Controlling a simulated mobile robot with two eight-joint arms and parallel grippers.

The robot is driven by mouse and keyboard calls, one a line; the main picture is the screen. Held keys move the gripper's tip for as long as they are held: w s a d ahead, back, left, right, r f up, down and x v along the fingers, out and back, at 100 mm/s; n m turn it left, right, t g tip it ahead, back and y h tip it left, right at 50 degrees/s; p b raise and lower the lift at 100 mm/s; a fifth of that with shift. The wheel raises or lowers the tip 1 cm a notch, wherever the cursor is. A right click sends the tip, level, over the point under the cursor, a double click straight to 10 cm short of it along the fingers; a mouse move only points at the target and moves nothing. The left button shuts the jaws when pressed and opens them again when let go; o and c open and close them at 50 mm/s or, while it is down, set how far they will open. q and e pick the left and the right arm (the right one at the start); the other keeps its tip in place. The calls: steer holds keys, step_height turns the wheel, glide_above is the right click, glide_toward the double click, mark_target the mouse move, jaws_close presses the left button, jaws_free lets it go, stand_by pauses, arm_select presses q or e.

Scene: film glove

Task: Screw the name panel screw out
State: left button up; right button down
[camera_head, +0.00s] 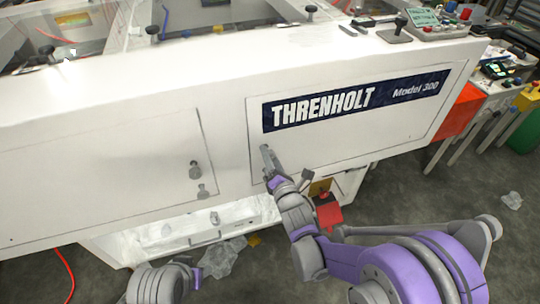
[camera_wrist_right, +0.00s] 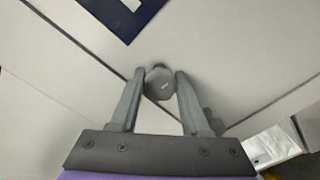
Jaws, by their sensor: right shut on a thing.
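The name panel (camera_head: 350,138) is a white plate on the machine's front with a dark blue THRENHOLT Model 300 label (camera_head: 350,100). My right gripper (camera_head: 266,154) is at the panel's lower left part. In the right wrist view, its two grey fingers (camera_wrist_right: 160,88) are shut on the grey, round-headed name panel screw (camera_wrist_right: 160,80), one finger on each side. The screw stands in front of the white surface, below the label's corner. I cannot tell how far its shaft is out. In the head view the gripper hides it.
A second white panel (camera_head: 120,180) to the left carries a dark knob (camera_head: 195,170). A red box (camera_head: 328,212) is below the name panel, near my right arm. An orange box (camera_head: 460,110) is at the machine's right end. Crumpled plastic (camera_head: 222,260) lies below the machine.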

steer(key=shift+r, duration=0.1)
steer(key=shift+c, duration=1.9)
jaws_free()
steer(key=shift+w, duration=0.1)
steer(key=v, duration=1.1)
steer(key=shift+b, duration=0.35)
